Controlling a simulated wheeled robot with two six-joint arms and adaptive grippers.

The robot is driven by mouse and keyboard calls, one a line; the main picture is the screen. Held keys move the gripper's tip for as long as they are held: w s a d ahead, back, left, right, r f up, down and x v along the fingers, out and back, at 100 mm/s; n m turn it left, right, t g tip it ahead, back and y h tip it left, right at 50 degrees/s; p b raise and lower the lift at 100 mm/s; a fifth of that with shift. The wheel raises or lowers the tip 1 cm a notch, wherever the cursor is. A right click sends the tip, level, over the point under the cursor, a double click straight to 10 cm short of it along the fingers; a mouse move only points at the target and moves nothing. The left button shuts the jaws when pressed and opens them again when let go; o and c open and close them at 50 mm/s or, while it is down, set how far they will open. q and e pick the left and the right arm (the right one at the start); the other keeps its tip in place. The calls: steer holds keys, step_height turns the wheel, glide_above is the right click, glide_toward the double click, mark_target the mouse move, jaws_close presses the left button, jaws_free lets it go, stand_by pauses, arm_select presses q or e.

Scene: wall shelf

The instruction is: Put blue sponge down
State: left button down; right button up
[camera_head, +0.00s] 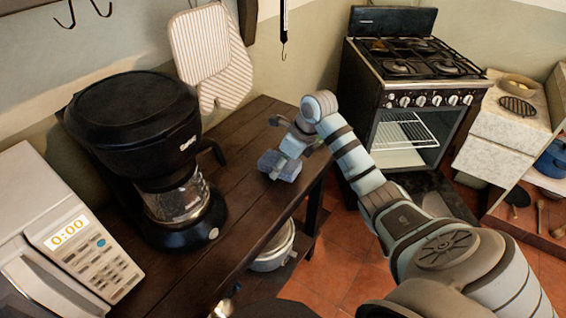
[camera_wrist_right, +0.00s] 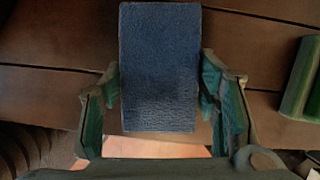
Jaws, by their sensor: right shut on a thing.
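The blue sponge (camera_head: 280,165) is at the right part of the dark wooden table (camera_head: 238,165). It also shows in the right wrist view (camera_wrist_right: 160,65), upright in that picture, with a finger on each side of it. My right gripper (camera_head: 290,150) is shut on the sponge, and its fingers also show in the wrist view (camera_wrist_right: 160,88). I cannot tell whether the sponge's underside touches the table or is slightly above it. My left gripper is not in view.
A black coffee maker (camera_head: 135,130) and a white microwave (camera_head: 62,235) stand left on the table. A green block (camera_wrist_right: 302,78) lies right of the sponge in the wrist view. A stove (camera_head: 405,95) with its oven open stands beyond the table's right edge. Wood between coffee maker and sponge is bare.

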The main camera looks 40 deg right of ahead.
steer(key=shift+f, duration=0.4)
steer(key=o, duration=1.4)
steer(key=shift+c, duration=0.2)
steer(key=shift+o, duration=0.5)
steer(key=shift+r, duration=0.25)
steer(key=p+v, duration=0.1)
steer(key=v, duration=1.4)
steer(key=shift+w, duration=0.35)
steer(key=shift+d, duration=0.1)
